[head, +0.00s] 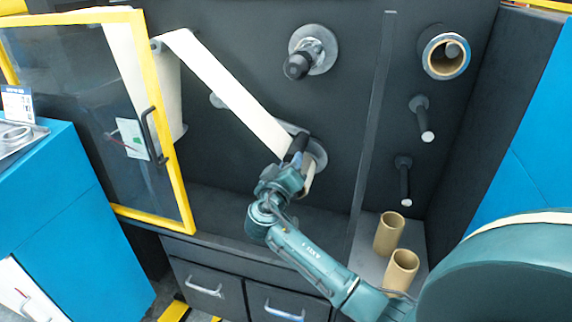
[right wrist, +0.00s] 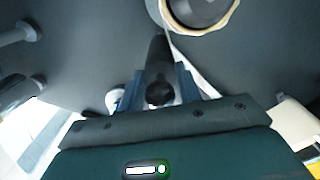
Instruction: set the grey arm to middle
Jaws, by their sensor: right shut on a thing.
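The grey arm (head: 291,127) shows as a light grey bar on the dark machine face, partly behind the slanting white web (head: 230,92). A black handle (head: 298,145) sticks out by its lower right end, beside a round grey disc. My right gripper (head: 284,177) is at this handle. In the right wrist view the blue fingers (right wrist: 160,88) are shut on the black handle (right wrist: 157,58), one on each side, with its round end facing the camera. Much of the grey arm is hidden by the web and my gripper. My left gripper is out of view.
A yellow-framed clear door (head: 183,190) stands at the left. Above is a disc with a black knob (head: 298,65). At the right are a roll core on a spindle (head: 445,55), two pegs, and two brown cores (head: 389,232) on the ledge. Drawers (head: 205,290) lie below.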

